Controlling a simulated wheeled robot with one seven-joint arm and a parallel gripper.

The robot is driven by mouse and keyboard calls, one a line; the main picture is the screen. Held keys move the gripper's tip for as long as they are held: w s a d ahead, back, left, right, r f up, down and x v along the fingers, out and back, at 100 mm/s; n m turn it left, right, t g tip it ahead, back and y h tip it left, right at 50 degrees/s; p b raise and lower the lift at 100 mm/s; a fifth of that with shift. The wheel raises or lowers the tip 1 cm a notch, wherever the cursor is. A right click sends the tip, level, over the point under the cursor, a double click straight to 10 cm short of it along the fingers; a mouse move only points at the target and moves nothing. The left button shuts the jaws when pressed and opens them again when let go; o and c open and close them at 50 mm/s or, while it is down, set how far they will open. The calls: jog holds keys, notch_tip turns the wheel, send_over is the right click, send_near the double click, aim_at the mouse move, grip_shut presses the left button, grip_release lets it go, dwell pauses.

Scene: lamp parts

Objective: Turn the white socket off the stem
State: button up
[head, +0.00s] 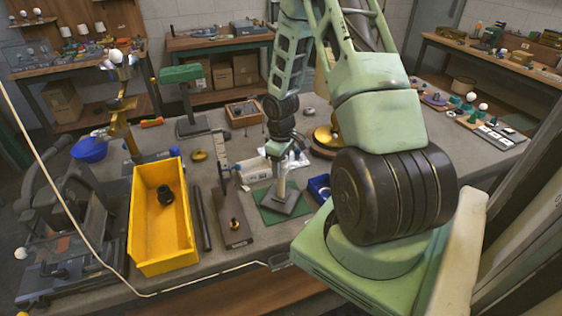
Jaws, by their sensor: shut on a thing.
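The stem (281,186) is a pale upright post on a grey square base (284,199), which rests on a green mat (266,214) on the workbench. My gripper (281,157) points down at the top of the stem, in line with it. It is shut on the part at the stem's top, where the white socket sits. The socket is almost wholly hidden by the gripper, so its thread and any gap to the stem cannot be seen.
A dark rod (201,218) and a brown block (233,230) lie between bin and mat. A blue bowl (89,151) and a brass lamp (121,122) are further left.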

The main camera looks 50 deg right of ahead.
jog(key=shift+n, duration=0.3)
jog(key=n+p, duration=0.1)
jog(key=n, duration=0.1)
jog(key=n+p, duration=0.1)
jog(key=shift+r+n, duration=0.2)
jog(key=shift+n, duration=0.2)
jog(key=shift+o, duration=1.2)
jog(key=shift+f, duration=0.15)
jog(key=shift+c, duration=1.2)
jog(key=shift+r+p, duration=0.75)
jog(key=shift+r, duration=0.1)
jog(key=shift+r+p, duration=0.85)
jog(key=shift+r, duration=0.05)
jog(key=shift+r, duration=0.1)
